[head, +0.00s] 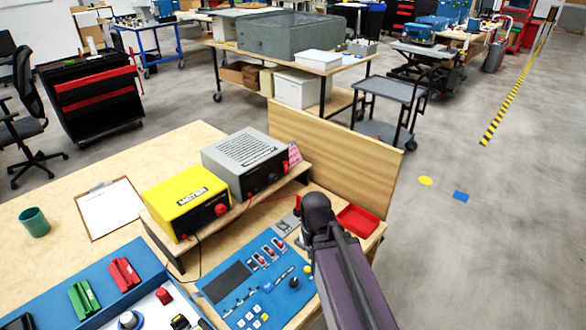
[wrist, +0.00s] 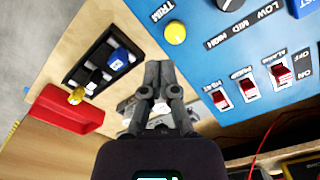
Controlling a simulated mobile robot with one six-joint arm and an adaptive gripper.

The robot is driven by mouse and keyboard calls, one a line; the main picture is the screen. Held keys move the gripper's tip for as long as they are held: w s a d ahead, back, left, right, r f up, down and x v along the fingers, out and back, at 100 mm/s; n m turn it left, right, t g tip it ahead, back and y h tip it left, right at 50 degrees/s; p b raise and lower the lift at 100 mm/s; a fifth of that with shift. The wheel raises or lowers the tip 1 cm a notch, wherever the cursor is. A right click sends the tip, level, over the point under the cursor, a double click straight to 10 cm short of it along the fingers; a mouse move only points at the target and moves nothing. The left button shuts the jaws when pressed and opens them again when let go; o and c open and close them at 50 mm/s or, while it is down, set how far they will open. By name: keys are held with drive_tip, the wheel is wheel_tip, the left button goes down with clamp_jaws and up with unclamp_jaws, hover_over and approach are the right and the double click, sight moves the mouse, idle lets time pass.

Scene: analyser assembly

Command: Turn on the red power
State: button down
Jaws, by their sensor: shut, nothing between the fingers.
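A blue control panel (head: 245,290) lies on the workbench; it also shows in the wrist view (wrist: 205,60). It carries three red rocker switches in a row: one labelled HEAT (wrist: 220,99), a middle one (wrist: 250,88) whose label I cannot read surely, and one labelled ALARM (wrist: 283,72). OFF and ON are printed beside the ALARM switch. The row also shows in the head view (head: 268,251). My gripper (wrist: 159,72) is shut and empty, beside the panel's edge near the yellow TRIM knob (wrist: 175,34). In the head view my arm mostly hides it.
A red tray (head: 358,221) and a dark strip with coloured knobs (wrist: 97,68) lie beside the panel. A yellow box (head: 187,203) and a grey box (head: 243,160) stand on a raised shelf behind it. A wooden board (head: 335,150) stands at the bench's back.

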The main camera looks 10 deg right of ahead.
sight(286, 167)
drive_tip(key=shift+w, duration=0.1)
drive_tip(key=shift+w+a+r+m+p, duration=0.2)
drive_tip(key=shift+w+r+m+p, duration=0.15)
drive_tip(key=shift+m, duration=0.05)
drive_tip(key=w+d+r+m+t+y+p, duration=0.2)
drive_tip(key=w+r+m+p, duration=0.5)
drive_tip(key=w+m, duration=0.3)
drive_tip(key=w+d+r+m+t+y+p, duration=0.1)
drive_tip(key=w+d+r+m+t+p, duration=0.2)
drive_tip(key=m, duration=1.5)
drive_tip(key=w+r+p, duration=0.4)
drive_tip(key=w+r, duration=0.3)
drive_tip(key=w, duration=0.1)
drive_tip(key=shift+d+r+y+p, duration=0.15)
drive_tip(key=shift+r+y+p, duration=0.15)
drive_tip(key=shift+y+p, duration=0.1)
drive_tip(key=w+a+r+b+x, duration=0.1)
drive_tip(key=w+b+x, duration=0.1)
drive_tip(key=b+x, duration=0.7)
drive_tip(key=shift+a+x, duration=0.25)
drive_tip(key=shift+x, duration=1.5)
drive_tip(key=shift+a+r, duration=0.1)
drive_tip(key=shift+r, duration=0.05)
